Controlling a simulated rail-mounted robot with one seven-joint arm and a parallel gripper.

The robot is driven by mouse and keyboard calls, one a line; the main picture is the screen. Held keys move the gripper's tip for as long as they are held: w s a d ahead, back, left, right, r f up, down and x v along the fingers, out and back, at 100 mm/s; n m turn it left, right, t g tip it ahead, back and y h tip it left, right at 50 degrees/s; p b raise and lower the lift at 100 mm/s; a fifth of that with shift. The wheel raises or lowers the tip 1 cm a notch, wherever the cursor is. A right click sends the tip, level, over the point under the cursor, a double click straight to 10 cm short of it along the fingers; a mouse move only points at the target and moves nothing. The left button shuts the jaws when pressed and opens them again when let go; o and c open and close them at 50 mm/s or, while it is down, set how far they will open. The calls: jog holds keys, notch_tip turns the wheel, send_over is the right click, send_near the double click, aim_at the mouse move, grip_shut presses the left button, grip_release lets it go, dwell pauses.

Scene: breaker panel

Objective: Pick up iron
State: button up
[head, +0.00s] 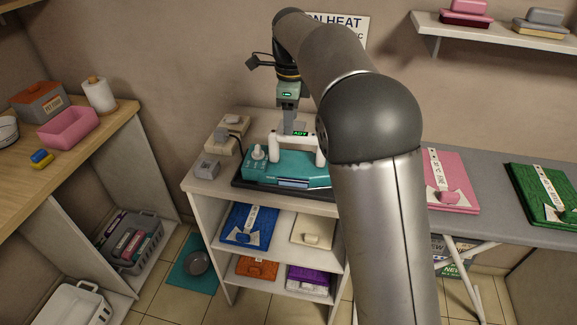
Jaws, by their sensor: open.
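The iron (276,164) appears to be the teal appliance with a white handle and a white knob. It rests on a dark tray (243,190) on top of the white shelf unit. My gripper (293,126) points down just above or behind the white handle. Its fingertips are small and partly hidden here, and I cannot tell whether they touch the handle. The gripper is open, and the iron still sits on the tray. My arm hides the right end of the iron.
Small grey boxes (206,167) and a socket block stand left of the tray. A grey ironing board (480,183) with folded pink and green cloths (455,178) lies to the right. A wooden counter (100,124) with boxes stands at the left. The wall is close behind.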

notch_tip(320, 180, down, 4)
jog(key=shift+r, duration=0.25)
send_over(290, 161)
jog(key=shift+s+f+p, duration=0.1)
jog(key=shift+f+p, duration=0.2)
jog(key=shift+f, duration=2.35)
grip_shut()
jog(key=shift+r, duration=0.2)
